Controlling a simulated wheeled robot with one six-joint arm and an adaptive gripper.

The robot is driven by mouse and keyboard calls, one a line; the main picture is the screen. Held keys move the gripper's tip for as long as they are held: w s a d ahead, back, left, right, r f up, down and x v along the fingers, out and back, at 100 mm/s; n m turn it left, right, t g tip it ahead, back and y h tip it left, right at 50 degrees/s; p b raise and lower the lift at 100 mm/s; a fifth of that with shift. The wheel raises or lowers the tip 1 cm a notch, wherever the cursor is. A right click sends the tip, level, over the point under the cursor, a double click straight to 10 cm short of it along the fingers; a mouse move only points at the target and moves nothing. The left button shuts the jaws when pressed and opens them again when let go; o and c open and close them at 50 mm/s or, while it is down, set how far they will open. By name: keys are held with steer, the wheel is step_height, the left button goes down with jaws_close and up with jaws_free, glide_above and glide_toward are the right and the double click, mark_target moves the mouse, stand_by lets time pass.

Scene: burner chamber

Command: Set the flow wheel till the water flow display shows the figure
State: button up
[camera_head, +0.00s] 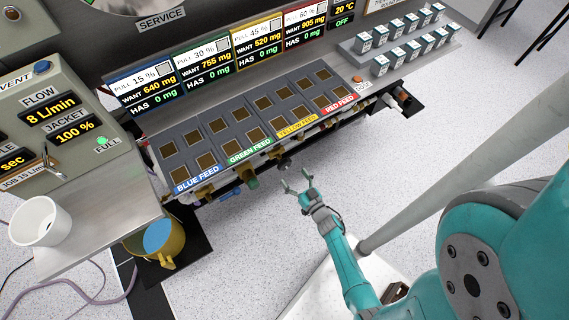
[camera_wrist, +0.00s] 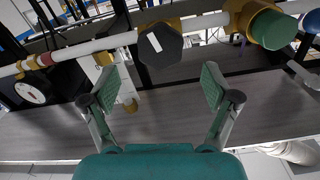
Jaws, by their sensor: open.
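The water flow display (camera_head: 50,108) on the grey console at the left reads 8 L/min. A label (camera_head: 25,181) below it appears to read JOB 15 L/min. A dark faceted knob with a white mark (camera_wrist: 160,46), which looks like the flow wheel, sits on a pale pipe in the wrist view. It also seems to show as a small dark shape (camera_head: 285,162) under the bench front in the head view. My gripper (camera_head: 294,181) is open and empty in front of it. In the wrist view my gripper's fingers (camera_wrist: 158,84) are spread below the knob, apart from it.
A green cylinder (camera_wrist: 272,28) sits on the pipe right of the knob, and a round gauge (camera_wrist: 30,92) lies left. The feed bench (camera_head: 222,160) overhangs the pipe. A white cup (camera_head: 38,222) and a yellow jug (camera_head: 160,252) stand at the left. Speckled floor is clear in front.

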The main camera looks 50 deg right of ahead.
mark_target(286, 166)
steer(key=x, duration=0.7)
steer(key=c, duration=1.2)
